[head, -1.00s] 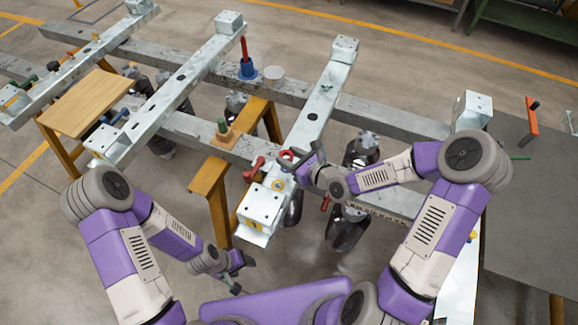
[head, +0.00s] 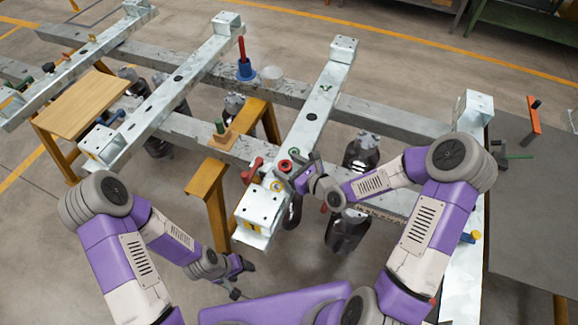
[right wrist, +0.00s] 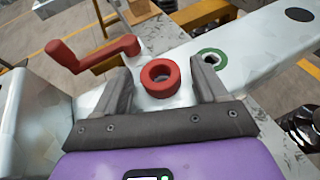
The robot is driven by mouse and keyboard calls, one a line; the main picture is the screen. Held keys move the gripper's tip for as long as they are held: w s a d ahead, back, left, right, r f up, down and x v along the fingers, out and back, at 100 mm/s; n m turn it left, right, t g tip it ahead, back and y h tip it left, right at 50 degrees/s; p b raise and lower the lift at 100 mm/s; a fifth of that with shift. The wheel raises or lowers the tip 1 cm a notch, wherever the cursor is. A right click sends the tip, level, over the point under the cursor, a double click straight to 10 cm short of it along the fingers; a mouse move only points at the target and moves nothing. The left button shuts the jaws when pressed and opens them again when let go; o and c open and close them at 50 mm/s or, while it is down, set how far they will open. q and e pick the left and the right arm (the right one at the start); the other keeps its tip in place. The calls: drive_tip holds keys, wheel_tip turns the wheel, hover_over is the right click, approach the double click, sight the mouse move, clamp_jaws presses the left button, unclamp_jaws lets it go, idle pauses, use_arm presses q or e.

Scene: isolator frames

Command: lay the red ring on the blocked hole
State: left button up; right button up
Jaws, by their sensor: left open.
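The red ring (head: 285,166) is on or just above the near part of the middle pale metal beam (head: 300,134). In the right wrist view the red ring (right wrist: 160,78) sits between the spread fingers of my right gripper (right wrist: 161,82), with a gap on each side. My right gripper also shows in the head view (head: 293,172), over the beam. A green-rimmed hole (right wrist: 211,58) is just beyond the ring. Whatever is under the ring is hidden, and I cannot tell which hole is blocked. My left gripper (head: 240,275) is open and empty, low in front of the frames.
A red crank handle (head: 253,170) stands left of the ring, close to my right gripper.

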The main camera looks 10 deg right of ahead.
drive_tip(key=shift+r, duration=0.25)
drive_tip(key=p+v, duration=0.6)
drive_tip(key=v, duration=0.6)
drive_tip(key=shift+f, duration=0.1)
